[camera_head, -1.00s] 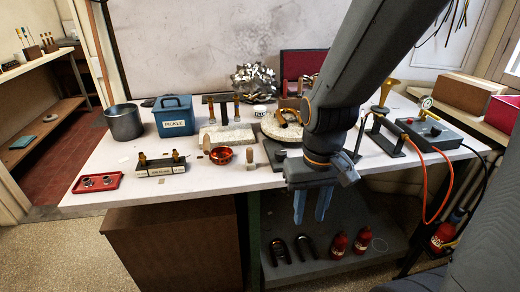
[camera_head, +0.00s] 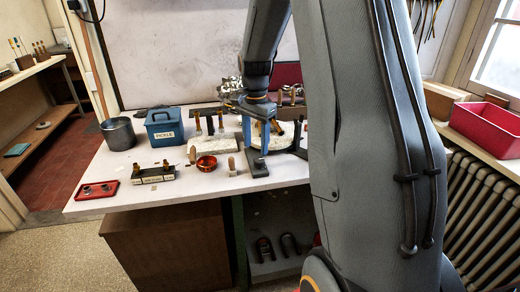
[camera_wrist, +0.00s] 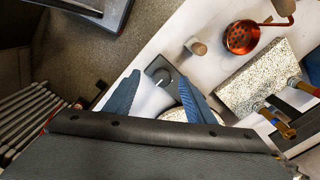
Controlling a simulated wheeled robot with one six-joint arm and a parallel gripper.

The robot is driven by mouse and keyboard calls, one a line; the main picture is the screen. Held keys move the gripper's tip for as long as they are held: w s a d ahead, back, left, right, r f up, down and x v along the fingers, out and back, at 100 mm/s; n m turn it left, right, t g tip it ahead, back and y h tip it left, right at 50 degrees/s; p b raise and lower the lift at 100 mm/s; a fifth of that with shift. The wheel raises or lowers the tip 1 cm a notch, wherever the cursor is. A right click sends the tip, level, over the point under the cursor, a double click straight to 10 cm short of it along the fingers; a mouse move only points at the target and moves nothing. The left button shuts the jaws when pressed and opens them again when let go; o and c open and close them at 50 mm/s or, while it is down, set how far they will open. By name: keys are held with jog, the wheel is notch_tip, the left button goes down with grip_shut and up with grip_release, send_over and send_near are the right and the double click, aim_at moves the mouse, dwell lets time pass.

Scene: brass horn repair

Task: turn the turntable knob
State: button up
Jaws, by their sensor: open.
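The turntable (camera_head: 285,138) is a pale round disc on the white bench, partly behind my gripper and arm. A dark flat plate (camera_head: 257,169) reaches out from it toward the bench's front edge. In the wrist view this plate (camera_wrist: 155,66) carries a small round dark part, which looks like the knob (camera_wrist: 161,78). My gripper (camera_head: 256,150) points down above the plate, its blue fingers apart. In the wrist view my gripper (camera_wrist: 160,82) has one finger on each side of the round part, with nothing held. I cannot tell whether the fingertips touch it. Much of the turntable is hidden.
A copper strainer pan (camera_head: 206,163), a wooden peg (camera_head: 232,167) and a speckled slab (camera_head: 213,145) lie close on the left. A blue PICKLE box (camera_head: 164,124), a grey pot (camera_head: 118,134) and a red tray (camera_head: 96,190) stand farther left. The bench's front edge is near.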

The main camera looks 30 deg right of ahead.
aim_at(259, 159)
jog(key=shift+w+d+r+m, duration=0.1)
jog(key=shift+w+d+m, duration=0.7)
jog(key=shift+d, duration=0.25)
jog(key=shift+f+p, duration=1.25)
jog(key=shift+f, duration=2.55)
jog(key=c, duration=1.1)
